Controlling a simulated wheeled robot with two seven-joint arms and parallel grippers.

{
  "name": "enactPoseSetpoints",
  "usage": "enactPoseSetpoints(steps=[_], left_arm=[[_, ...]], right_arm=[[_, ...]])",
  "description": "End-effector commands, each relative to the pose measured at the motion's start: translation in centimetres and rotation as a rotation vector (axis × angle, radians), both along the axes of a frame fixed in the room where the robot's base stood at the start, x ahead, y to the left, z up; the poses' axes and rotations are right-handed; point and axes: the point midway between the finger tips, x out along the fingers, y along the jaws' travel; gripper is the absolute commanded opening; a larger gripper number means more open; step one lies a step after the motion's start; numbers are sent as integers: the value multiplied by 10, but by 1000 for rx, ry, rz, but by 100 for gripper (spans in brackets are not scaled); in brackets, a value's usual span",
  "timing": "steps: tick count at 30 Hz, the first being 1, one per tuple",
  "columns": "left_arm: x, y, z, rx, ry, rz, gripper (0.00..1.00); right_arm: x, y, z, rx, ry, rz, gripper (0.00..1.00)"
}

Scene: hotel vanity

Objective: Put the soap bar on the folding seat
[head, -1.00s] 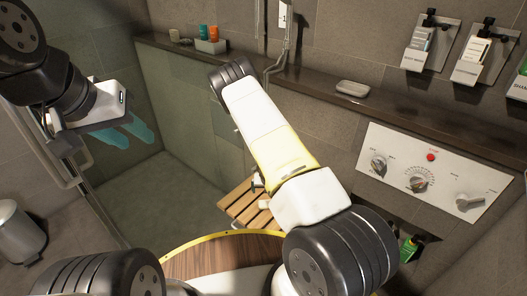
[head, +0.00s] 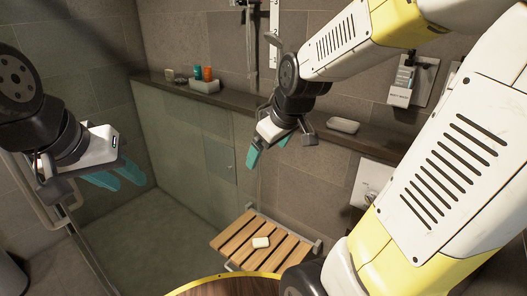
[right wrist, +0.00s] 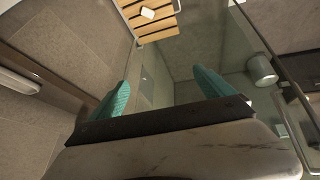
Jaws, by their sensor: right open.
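The white soap bar (head: 261,242) lies flat on the wooden slats of the folding seat (head: 237,244), low in the middle of the head view. In the right wrist view the soap bar (right wrist: 147,13) shows on the seat (right wrist: 158,35) at the top. My right gripper (head: 268,150) is open and empty, with teal fingers apart. It is above and apart from the seat, in front of the ledge. Its fingers (right wrist: 162,80) show nothing between them in the right wrist view. My left gripper (head: 117,175) is open and empty at the left, by the glass.
A stone ledge (head: 235,103) runs along the back wall. It carries a pale oblong dish-like item (head: 343,125) and a grey tray (head: 204,86) with small bottles. The shower floor (head: 160,240) left of the seat is clear.

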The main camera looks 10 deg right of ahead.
Motion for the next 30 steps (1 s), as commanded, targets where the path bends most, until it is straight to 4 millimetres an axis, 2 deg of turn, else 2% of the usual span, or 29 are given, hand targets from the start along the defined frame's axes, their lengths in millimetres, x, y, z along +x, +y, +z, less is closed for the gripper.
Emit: enactPoseSetpoints(steps=[1,3,6,10,15,30], left_arm=[[0,0,0,0,0,0,36],[0,0,0,0,0,0,36],[0,0,0,0,0,0,36],[0,0,0,0,0,0,36],[0,0,0,0,0,0,36],[0,0,0,0,0,0,36]], right_arm=[[-23,2,16,58,-6,-73,92],[-51,7,28,134,5,-171,92],[-85,12,38,219,20,-285,92],[-112,17,44,288,35,-378,92],[-123,19,45,315,43,-417,92],[-122,19,45,315,43,-416,92]])
